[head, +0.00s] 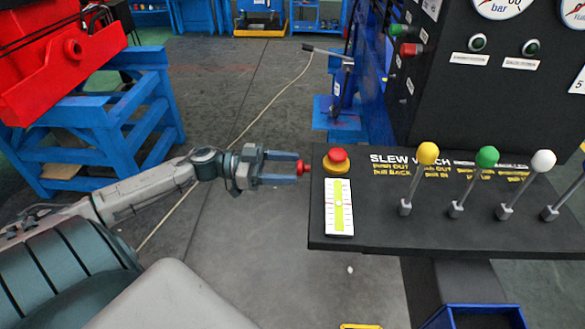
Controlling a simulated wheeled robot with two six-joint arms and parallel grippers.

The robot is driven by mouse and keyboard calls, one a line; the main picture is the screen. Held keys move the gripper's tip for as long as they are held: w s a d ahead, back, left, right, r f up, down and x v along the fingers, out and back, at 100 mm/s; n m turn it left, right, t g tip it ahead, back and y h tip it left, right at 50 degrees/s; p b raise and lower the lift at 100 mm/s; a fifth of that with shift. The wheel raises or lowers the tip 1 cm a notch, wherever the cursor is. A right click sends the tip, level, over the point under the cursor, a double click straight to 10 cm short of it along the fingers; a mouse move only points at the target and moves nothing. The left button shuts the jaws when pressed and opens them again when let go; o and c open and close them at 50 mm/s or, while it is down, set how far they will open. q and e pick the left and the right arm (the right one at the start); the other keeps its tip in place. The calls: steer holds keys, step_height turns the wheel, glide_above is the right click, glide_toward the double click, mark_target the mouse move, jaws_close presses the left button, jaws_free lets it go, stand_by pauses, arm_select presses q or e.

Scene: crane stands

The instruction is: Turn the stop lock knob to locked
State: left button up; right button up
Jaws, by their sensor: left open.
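A small red knob (304,167) sticks out from the left edge of the black control panel (450,235). My left gripper (297,167) comes in from the left with its two fingers open. Its fingertips are at the red knob, one on the far side and one on the near side in the picture. I cannot tell whether they touch it. A red mushroom button (337,158) on a yellow base sits on the panel top, just right of the knob. No label for the stop lock or its positions is readable. My right gripper is not in view.
Levers with yellow (427,153), green (487,157) and white (543,161) balls stand on the panel. A white and yellow-green level gauge (339,207) lies near its left edge. A blue stand with a red block (65,62) is at upper left. Open floor lies between.

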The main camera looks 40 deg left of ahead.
arm_select(q)
steer(key=shift+x, duration=0.95)
steer(key=c, duration=1)
steer(key=shift+m+b, duration=3.1)
steer(key=shift+m, duration=5.8)
